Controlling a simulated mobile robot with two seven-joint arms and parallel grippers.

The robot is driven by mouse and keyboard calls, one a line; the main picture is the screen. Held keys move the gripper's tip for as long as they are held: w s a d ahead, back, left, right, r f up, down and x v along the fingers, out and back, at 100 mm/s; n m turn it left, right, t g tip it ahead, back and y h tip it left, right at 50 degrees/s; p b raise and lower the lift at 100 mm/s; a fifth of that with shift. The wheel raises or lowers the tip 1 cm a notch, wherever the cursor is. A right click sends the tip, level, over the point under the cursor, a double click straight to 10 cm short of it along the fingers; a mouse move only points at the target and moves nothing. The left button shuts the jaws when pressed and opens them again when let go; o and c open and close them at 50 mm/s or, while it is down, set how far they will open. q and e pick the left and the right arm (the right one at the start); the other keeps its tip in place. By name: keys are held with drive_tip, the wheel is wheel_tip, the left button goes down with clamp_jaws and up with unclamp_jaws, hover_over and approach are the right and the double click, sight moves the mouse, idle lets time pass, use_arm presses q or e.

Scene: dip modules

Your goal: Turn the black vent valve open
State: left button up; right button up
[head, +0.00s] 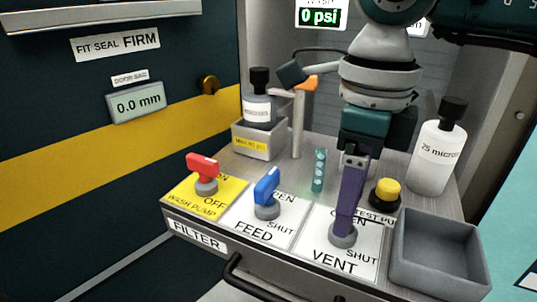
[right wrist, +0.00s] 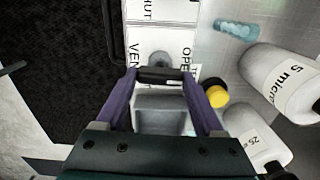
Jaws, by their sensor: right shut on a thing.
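The black vent valve handle (right wrist: 160,76) lies between the fingertips of my right gripper (right wrist: 162,80) in the right wrist view, and the gripper is shut on it. In the head view my right gripper (head: 346,218) comes down from above onto the white VENT plate (head: 330,262). The valve's round grey base (head: 342,237) shows below the purple fingers, which hide the black handle there. I cannot tell whether the handle points to OPEN or SHUT. My left gripper is not in view.
The blue FEED valve (head: 266,187) and red WASH PUMP valve (head: 203,168) stand to the left. A yellow button (head: 386,191) and a grey bin (head: 440,253) are close on the right. A white bottle (head: 438,155) stands behind the bin. The gauge (head: 320,15) reads 0 psi.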

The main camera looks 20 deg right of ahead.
drive_tip(key=shift+n, duration=0.4)
drive_tip(key=o, duration=1.4)
wheel_tip(320, 180, up, 10)
drive_tip(key=shift+p, duration=1.1)
